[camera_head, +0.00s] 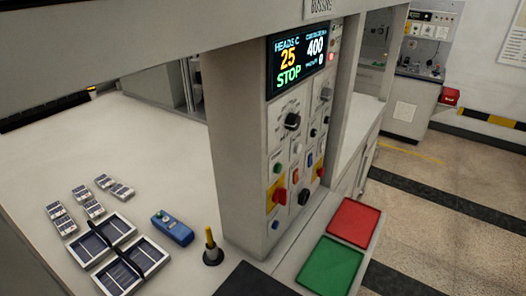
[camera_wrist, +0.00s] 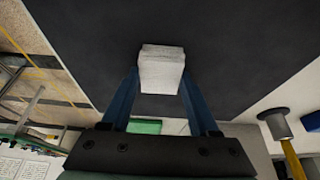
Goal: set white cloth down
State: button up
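The white cloth (camera_wrist: 161,70) is a small, thick folded block in the wrist view. It sits between the blue fingertips of my gripper (camera_wrist: 160,82), which appear to press on its two sides. Behind the cloth is a dark mat (camera_wrist: 225,45). I cannot tell whether the cloth touches the mat or hangs above it. In the head view, a corner of the dark mat (camera_head: 250,281) shows at the bottom edge. My gripper and the cloth are not in that view.
A red tray (camera_head: 354,222) and a green tray (camera_head: 329,266) lie right of the mat. A yellow-handled tool in a dark holder (camera_head: 212,253), a blue device (camera_head: 173,228) and panelled frames (camera_head: 102,238) stand left. A control column (camera_head: 255,150) rises behind.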

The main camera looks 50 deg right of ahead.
jog(key=o, duration=0.5)
jog(key=shift+c, duration=0.2)
jog(key=v, duration=1.2)
jog(key=shift+b, duration=0.35)
jog(key=shift+r, duration=0.15)
